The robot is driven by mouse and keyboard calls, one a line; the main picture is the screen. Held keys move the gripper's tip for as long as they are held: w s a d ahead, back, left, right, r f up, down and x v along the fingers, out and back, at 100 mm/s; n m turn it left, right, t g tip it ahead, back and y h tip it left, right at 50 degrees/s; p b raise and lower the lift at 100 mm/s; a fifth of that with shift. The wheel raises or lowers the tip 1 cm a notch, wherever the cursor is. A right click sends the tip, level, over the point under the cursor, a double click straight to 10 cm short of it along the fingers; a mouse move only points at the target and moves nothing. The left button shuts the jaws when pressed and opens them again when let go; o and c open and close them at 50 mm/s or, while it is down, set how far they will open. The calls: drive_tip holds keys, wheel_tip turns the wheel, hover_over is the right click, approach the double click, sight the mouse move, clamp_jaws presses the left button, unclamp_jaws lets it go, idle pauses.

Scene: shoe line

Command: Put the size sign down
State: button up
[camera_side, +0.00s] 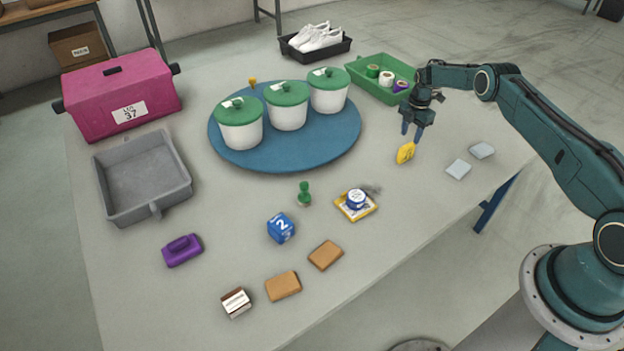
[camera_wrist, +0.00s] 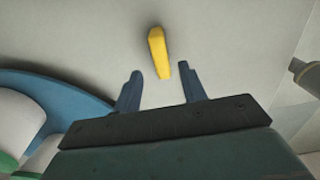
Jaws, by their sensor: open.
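The size sign looks to be the small yellow piece (camera_side: 405,153) on the right part of the table, beside the round blue board. My gripper (camera_side: 412,132) is just above it in the side view, pointing down, with its blue fingers apart. In the wrist view the yellow piece (camera_wrist: 159,52) shows as a narrow upright-looking bar beyond the gap between my fingertips (camera_wrist: 161,72). The fingers are open and neither visibly touches it. Any marking on it is too small to read.
The blue round board (camera_side: 340,152) with several green-lidded white pots is to the left. A green tray (camera_side: 382,94) with rolls stands behind my gripper. Two pale squares (camera_side: 459,169) lie to the right.

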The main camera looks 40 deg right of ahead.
sight(408, 146)
drive_tip(key=shift+r, duration=2.3)
